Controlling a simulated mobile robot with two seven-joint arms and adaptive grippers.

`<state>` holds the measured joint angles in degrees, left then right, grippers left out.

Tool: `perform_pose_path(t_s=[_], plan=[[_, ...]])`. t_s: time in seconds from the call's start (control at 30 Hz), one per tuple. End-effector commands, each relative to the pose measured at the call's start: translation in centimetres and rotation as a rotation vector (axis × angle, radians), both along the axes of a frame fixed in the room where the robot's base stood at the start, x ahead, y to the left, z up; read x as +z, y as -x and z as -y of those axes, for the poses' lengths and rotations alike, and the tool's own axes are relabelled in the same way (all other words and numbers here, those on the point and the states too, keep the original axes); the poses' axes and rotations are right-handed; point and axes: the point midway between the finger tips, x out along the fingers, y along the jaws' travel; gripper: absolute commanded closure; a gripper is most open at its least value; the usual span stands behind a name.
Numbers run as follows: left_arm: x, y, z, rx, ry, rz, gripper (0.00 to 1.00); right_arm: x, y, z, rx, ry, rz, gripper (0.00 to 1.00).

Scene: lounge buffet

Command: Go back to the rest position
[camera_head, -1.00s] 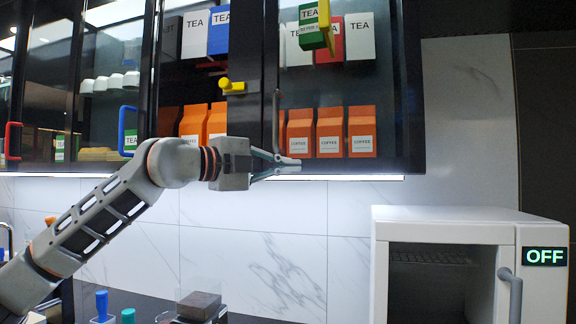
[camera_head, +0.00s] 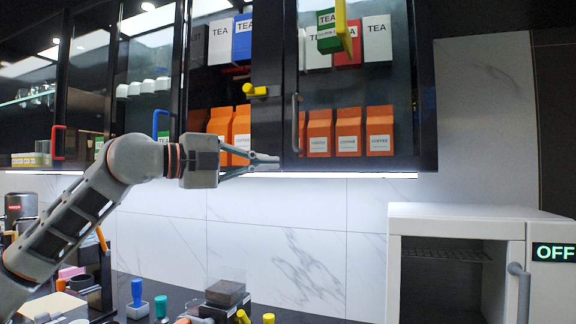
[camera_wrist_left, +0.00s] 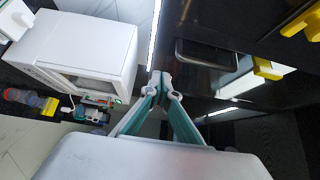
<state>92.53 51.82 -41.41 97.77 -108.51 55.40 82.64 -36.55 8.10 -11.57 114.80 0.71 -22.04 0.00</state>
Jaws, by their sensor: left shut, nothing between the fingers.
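My left gripper (camera_head: 268,161) is in front of the lower edge of the wall cabinet in the head view. Its fingers are together and hold nothing. The fingers also show closed and empty in the left wrist view (camera_wrist_left: 162,84). The grey vertical cabinet handle (camera_head: 295,123) is just to the right of the fingertips, with a gap between them. My right gripper does not show.
The glass-fronted cabinet holds orange coffee bags (camera_head: 348,131) and tea boxes (camera_head: 377,39). A yellow handle (camera_head: 342,27) sticks out above. A white oven (camera_head: 478,213) marked OFF stands right. Several small items, including a blue-handled one (camera_head: 136,292), stand on the counter below.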

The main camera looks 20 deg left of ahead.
Motion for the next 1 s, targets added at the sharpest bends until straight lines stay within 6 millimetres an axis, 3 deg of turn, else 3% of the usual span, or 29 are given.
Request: perform_pose_path(t_s=[0.23, 0.73, 0.87, 1.0], plan=[[0.0, 1.2, -1.3, 0.000, 0.000, 0.000, 1.00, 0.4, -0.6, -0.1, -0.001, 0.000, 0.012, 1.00], [-0.1, 1.2, -1.1, -0.005, 0.000, 0.001, 1.00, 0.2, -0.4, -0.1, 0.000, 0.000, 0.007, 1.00], [-1.7, 1.1, 1.2, -0.065, 0.007, 0.022, 1.00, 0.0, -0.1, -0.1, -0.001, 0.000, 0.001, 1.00], [-5.0, 1.7, 5.9, -0.195, 0.062, 0.088, 1.00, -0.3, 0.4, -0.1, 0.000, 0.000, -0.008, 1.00]])
